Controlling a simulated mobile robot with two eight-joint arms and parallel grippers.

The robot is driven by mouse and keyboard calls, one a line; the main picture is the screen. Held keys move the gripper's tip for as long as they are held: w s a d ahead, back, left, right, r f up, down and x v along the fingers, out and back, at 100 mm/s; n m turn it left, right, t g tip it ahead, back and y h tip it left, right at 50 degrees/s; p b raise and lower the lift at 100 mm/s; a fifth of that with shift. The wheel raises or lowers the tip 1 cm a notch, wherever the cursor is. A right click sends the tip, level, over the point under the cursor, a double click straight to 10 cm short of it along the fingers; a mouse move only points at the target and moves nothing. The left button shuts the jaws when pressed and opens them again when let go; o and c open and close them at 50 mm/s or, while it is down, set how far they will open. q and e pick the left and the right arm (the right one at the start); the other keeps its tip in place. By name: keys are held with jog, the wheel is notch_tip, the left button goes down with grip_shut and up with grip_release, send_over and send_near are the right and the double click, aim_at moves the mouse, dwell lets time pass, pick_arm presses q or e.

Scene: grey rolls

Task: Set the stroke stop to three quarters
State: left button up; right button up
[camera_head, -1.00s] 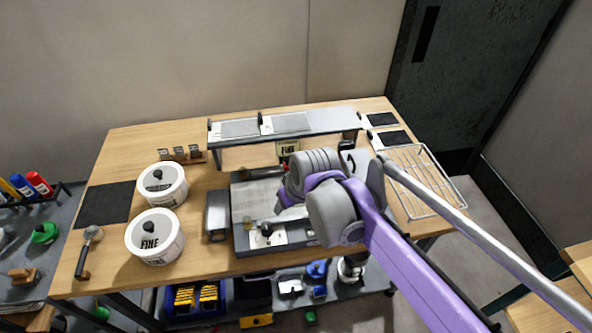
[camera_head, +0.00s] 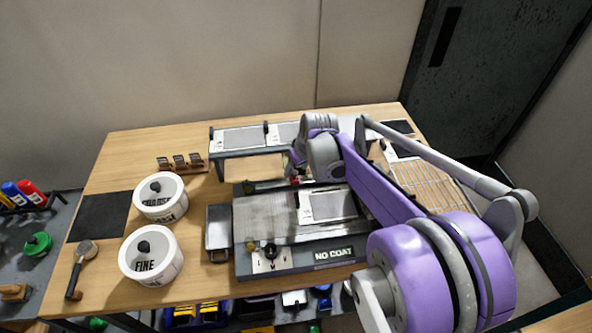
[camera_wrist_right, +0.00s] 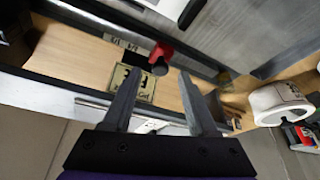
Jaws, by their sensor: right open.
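A grey flat-bed machine (camera_head: 262,213) sits mid-table. Its front panel (camera_head: 270,262) carries a black knob (camera_head: 270,249), a brass knob and a NO COAT label (camera_head: 334,254). A small red piece (camera_head: 295,181) shows at the machine's back edge. In the right wrist view a red knob (camera_wrist_right: 160,52) with a dark end sits by a rail, just beyond the fingertips. My right gripper (camera_wrist_right: 156,78) is open and empty; its fingers point toward that knob, apart from it. I cannot tell which part is the stroke stop. My left gripper is not in view.
A raised shelf (camera_head: 240,138) with grey plates stands behind the machine. White tubs marked COARSE (camera_head: 160,198) and FINE (camera_head: 152,255) stand left of it. A wire rack (camera_head: 435,185) lies at right, partly behind my arm. A yellowish label plate (camera_wrist_right: 133,82) shows near the fingers.

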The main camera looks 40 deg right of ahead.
jog(key=shift+w+f, duration=0.3)
jog(key=shift+f, duration=0.35)
grip_shut()
dwell(1.0)
